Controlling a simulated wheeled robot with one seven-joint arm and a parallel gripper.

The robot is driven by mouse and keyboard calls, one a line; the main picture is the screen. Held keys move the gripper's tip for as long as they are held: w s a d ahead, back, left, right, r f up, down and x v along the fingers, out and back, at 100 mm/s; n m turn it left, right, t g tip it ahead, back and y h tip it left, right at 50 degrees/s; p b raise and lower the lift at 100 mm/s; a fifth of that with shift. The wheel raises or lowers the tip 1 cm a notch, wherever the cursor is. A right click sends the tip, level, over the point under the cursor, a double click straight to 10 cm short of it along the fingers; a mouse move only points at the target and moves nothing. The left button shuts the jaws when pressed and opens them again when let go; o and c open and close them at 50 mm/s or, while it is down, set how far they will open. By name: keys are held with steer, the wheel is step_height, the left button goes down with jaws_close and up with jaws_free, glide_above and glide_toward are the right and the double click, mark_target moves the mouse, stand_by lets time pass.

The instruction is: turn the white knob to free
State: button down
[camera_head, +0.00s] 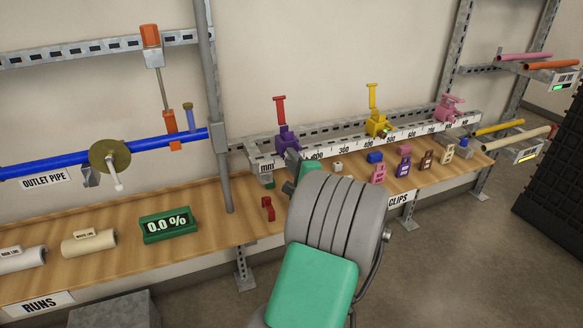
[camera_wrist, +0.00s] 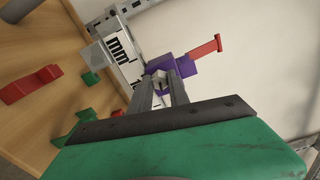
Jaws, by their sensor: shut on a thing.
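My gripper (camera_wrist: 161,82) reaches the purple clamp (camera_wrist: 205,65) at the mm end of the scale rail. In the wrist view its two grey fingers are closed around a small whitish knob (camera_wrist: 158,77) on the front of the clamp. The knob is mostly covered by the fingers, so its marking or angle cannot be read. The purple clamp (camera_head: 286,138) has an upright red handle (camera_head: 280,110). In the head view my gripper (camera_head: 292,162) is partly hidden behind my wrist, and the knob is hidden.
A yellow clamp (camera_head: 376,124) and a pink clamp (camera_head: 448,108) stand further right along the rail (camera_head: 405,130). Several coloured clips, including a pink one (camera_head: 378,173), stand on the bench below. A red clip (camera_head: 267,208) and a green display (camera_head: 168,224) are to the left.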

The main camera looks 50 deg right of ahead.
steer(key=n+b, duration=0.6)
steer(key=b, duration=0.2)
steer(key=n+b, duration=0.6)
steer(key=b, duration=0.1)
steer(key=n+b, duration=0.6)
steer(key=b, duration=0.2)
steer(key=shift+f+n+b, duration=0.25)
steer(key=shift+n+b, duration=0.1)
steer(key=shift+n, duration=0.05)
steer(key=shift+r, duration=0.1)
steer(key=c, duration=1.2)
jaws_free()
steer(key=shift+c, duration=0.2)
